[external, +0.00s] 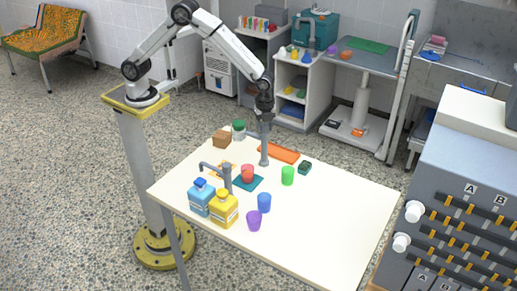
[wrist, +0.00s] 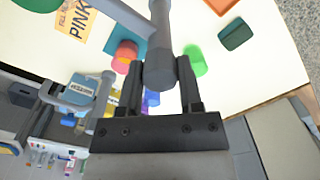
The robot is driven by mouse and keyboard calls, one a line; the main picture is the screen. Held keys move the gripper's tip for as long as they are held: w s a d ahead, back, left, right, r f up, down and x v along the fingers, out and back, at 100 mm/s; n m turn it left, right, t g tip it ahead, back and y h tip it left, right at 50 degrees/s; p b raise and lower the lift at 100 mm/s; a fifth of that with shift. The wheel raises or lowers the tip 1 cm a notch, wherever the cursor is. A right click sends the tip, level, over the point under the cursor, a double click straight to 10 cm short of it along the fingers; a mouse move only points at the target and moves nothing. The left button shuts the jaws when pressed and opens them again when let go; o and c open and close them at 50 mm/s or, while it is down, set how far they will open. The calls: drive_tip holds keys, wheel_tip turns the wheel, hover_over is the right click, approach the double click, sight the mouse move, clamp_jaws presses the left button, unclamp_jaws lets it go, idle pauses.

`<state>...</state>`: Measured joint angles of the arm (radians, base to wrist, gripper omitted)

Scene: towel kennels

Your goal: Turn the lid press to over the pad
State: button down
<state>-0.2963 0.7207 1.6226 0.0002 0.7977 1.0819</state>
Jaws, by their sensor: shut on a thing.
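My gripper (external: 265,116) is shut on a grey rod (external: 264,150) behind and right of the pad. The rod (wrist: 159,45) also shows between the fingers in the wrist view.
Blue (external: 201,199) and yellow (external: 224,209) bottles stand before the press. Green (external: 288,176), blue (external: 264,203) and purple (external: 253,220) cups stand rightward. An orange tray (external: 285,155) and dark green block (external: 305,168) lie behind. The table's right side is clear.

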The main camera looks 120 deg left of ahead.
drive_tip(key=shift+n, duration=0.4)
idle(0.3)
drive_tip(key=n, duration=1.2)
drive_tip(key=shift+n, duration=0.3)
drive_tip(key=n, duration=0.4)
drive_tip(key=shift+n, duration=0.3)
drive_tip(key=shift+c, duration=1.2)
unclamp_jaws()
